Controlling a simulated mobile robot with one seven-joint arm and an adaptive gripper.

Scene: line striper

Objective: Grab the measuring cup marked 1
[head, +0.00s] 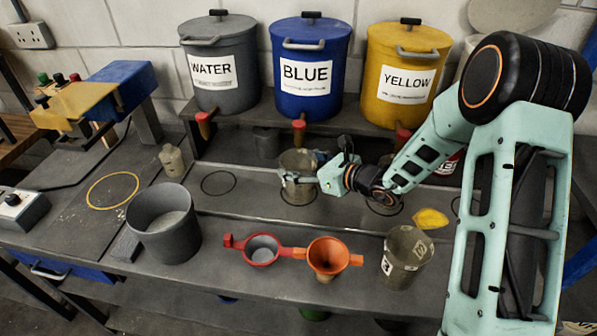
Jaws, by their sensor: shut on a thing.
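A grey-beige measuring cup (297,182) stands upright at a black ring on the metal bench, below the blue container. My gripper (318,168) reaches it from the right and is shut on its side near the rim. Part of the cup is behind the fingers, and I cannot read any number on it. A second measuring cup (405,262) stands at the front right with a pale mark on its side, too small to read surely.
Grey WATER (219,92), BLUE (308,95) and YELLOW (405,100) containers line the back shelf above red-handled taps. A grey bucket (165,235), a red ring holder (262,250) and an orange funnel (328,257) occupy the front. An empty black ring lies left of the held cup.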

